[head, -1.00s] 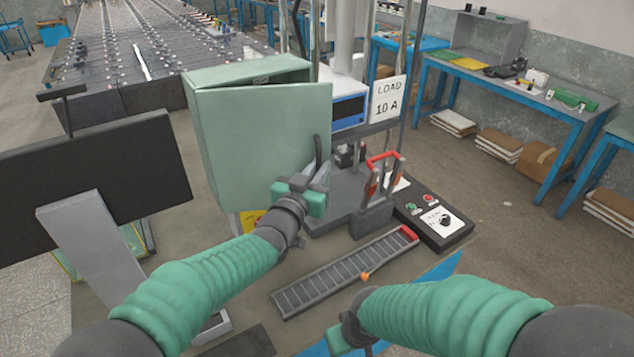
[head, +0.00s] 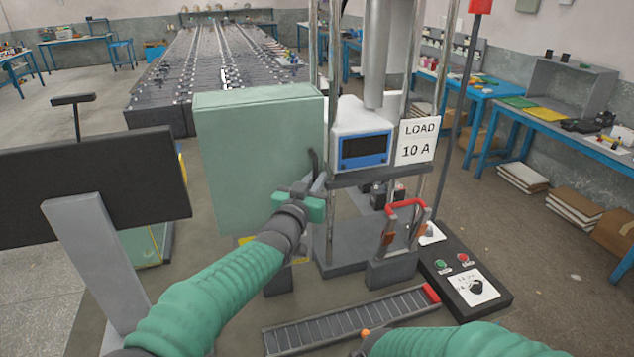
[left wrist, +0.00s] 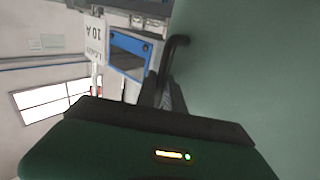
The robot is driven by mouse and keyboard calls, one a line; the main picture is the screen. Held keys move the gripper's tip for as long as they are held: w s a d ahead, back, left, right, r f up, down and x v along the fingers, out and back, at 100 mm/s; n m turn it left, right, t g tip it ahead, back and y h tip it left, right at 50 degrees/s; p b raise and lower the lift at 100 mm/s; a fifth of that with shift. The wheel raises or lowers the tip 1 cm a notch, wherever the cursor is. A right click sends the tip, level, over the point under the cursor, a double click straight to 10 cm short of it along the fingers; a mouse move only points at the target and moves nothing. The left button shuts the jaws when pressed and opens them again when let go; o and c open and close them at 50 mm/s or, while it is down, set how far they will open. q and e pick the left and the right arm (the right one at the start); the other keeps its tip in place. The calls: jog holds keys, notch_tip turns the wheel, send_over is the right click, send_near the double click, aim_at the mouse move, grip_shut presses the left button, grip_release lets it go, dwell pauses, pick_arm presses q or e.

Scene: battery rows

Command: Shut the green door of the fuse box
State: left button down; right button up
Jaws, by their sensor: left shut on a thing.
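The fuse box (head: 215,99) stands left of centre in the head view, and its green door (head: 255,150) faces me. The door looks flush or nearly flush with the box; I cannot tell whether a small gap remains. A dark bent handle (head: 313,160) stands out near the door's right edge. My left gripper (head: 318,187) is at this edge, shut on the lower part of the handle. In the left wrist view the handle (left wrist: 177,48) runs down between the fingers, beside the green door (left wrist: 240,70).
A dark panel on a grey post (head: 90,190) stands left of the box. To the right are a test stand with a blue-framed display (head: 365,150), a red-handled switch (head: 405,204) and a control box (head: 465,280). A ridged strip (head: 345,322) lies in front.

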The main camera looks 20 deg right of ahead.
pick_arm(q)
jog(key=shift+a+r, duration=0.1)
jog(key=c, duration=1.7)
grip_release()
jog(key=shift+w, duration=0.1)
jog(key=shift+c, duration=0.2)
jog(key=b+v, duration=0.3)
jog(key=v, duration=1.3)
jog(key=shift+s, duration=0.4)
jog(key=shift+a, duration=0.1)
